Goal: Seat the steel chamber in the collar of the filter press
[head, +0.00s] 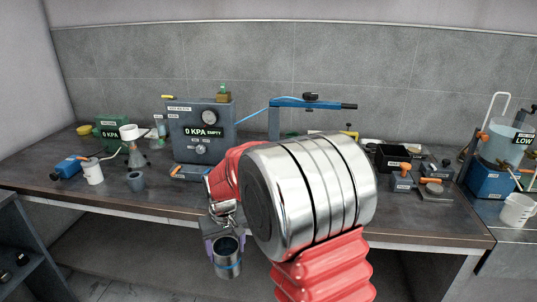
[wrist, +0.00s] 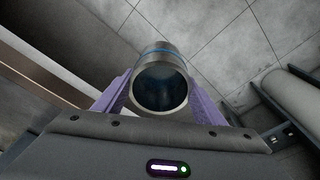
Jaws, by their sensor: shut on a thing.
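The steel chamber (head: 227,266) is an open-topped metal cylinder with a blue band. My gripper (head: 225,243) is shut on it, with a purple finger on either side. It hangs in front of the bench's front edge, over the floor. In the wrist view the chamber (wrist: 160,52) stands between the purple fingers, and its open mouth shows a dark inside. A blue frame with a long lever (head: 305,103) at the back middle of the bench looks like the filter press. My arm covers its lower part, so I cannot see the collar.
Small blocks and a dark box (head: 392,160) crowd the right. A flotation cell (head: 500,145) is far right.

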